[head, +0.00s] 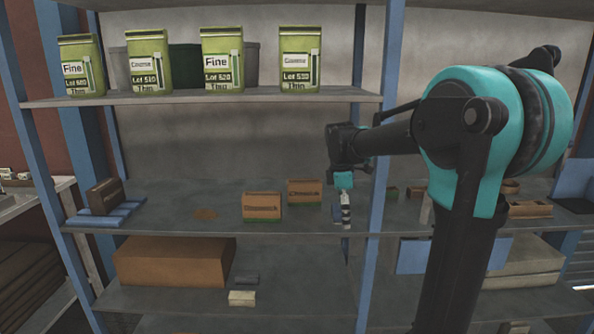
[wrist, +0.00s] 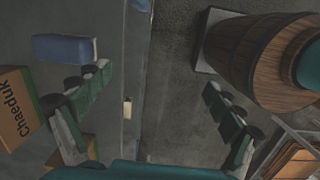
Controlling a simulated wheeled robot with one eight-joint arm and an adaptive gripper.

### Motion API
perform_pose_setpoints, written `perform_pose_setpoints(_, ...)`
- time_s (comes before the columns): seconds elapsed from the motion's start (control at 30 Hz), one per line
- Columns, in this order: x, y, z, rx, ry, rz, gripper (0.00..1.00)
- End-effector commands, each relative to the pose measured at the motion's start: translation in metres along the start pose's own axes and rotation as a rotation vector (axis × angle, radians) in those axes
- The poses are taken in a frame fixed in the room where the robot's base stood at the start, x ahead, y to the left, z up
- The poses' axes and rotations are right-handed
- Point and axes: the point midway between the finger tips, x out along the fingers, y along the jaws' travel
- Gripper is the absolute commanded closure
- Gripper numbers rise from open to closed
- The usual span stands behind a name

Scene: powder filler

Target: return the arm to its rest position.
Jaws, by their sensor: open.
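My arm (head: 465,200) stretches from the lower right up to a bulky teal and black joint and then left toward the shelf unit. My gripper (head: 345,210) points down in front of the middle shelf, just left of a blue upright post. In the wrist view my gripper (wrist: 157,115) has its two green-grey fingers wide apart, at left and right, with nothing between them but distant floor and a shelf edge.
Green bags (head: 299,60) stand on the upper shelf. Brown boxes (head: 262,206) (head: 304,192) stand on the middle shelf, left of my gripper. A blue post (head: 375,215) stands close right. The wrist view shows a wooden barrel (wrist: 255,58) and a labelled box (wrist: 18,112).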

Motion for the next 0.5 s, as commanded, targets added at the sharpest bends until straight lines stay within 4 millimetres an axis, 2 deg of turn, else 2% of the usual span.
perform_pose_setpoints(0.27, 0.026, -0.025, 0.009, 0.198, 0.028, 0.040, 0.07)
perform_pose_setpoints(0.5, 0.063, -0.062, 0.019, 0.489, 0.082, 0.090, 0.07)
